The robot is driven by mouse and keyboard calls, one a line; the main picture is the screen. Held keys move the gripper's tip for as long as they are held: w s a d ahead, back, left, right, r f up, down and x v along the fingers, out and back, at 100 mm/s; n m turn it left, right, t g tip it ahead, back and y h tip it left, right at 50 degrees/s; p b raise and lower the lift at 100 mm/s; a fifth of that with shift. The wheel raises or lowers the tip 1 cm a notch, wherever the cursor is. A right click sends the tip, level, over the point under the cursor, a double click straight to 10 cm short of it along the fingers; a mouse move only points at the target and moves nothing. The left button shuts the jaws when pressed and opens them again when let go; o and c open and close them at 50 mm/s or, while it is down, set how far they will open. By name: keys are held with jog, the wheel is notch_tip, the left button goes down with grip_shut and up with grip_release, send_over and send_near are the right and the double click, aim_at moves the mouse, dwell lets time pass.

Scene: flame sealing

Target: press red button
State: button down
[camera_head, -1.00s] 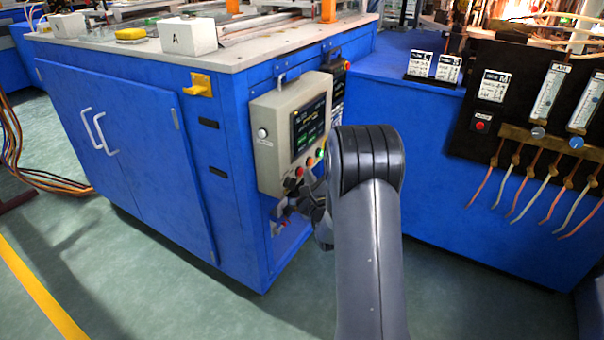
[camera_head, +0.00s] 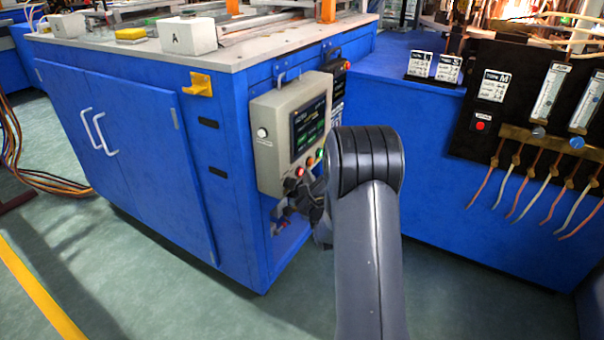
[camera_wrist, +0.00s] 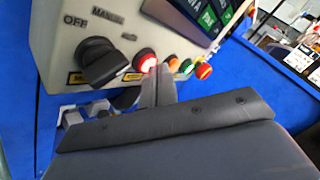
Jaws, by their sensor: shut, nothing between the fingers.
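A lit red button (camera_head: 299,171) sits at the lower edge of the beige control box (camera_head: 271,112), below its dark screen. In the wrist view the red button (camera_wrist: 145,60) glows between a black selector knob (camera_wrist: 98,61) and a row of smaller coloured lights. My gripper (camera_wrist: 160,73) is shut and empty. Its fingertips are just right of and slightly below the lit button in the wrist view; I cannot tell if they touch it. In the head view my forearm hides part of the gripper and the box's right side.
Another red button (camera_wrist: 204,71) is at the right end of the row. A black panel (camera_head: 517,97) with flowmeters, hoses and its own small red button (camera_head: 480,126) stands to the right. The green floor (camera_head: 170,290) in front of the blue cabinet (camera_head: 120,140) is clear.

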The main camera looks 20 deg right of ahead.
jog(key=shift+s+d, duration=0.4)
jog(key=shift+s, duration=0.2)
jog(key=s+d, duration=0.1)
jog(key=s, duration=0.1)
jog(key=s+d+b, duration=0.1)
jog(key=s+d, duration=0.1)
dwell(0.3)
dwell(0.5)
jog(key=p, duration=0.1)
jog(key=w+a+p, duration=0.1)
jog(key=shift+w+r+p, duration=0.2)
jog(key=shift+w+p, duration=0.05)
jog(key=shift+p, duration=0.05)
jog(key=shift+p, duration=0.4)
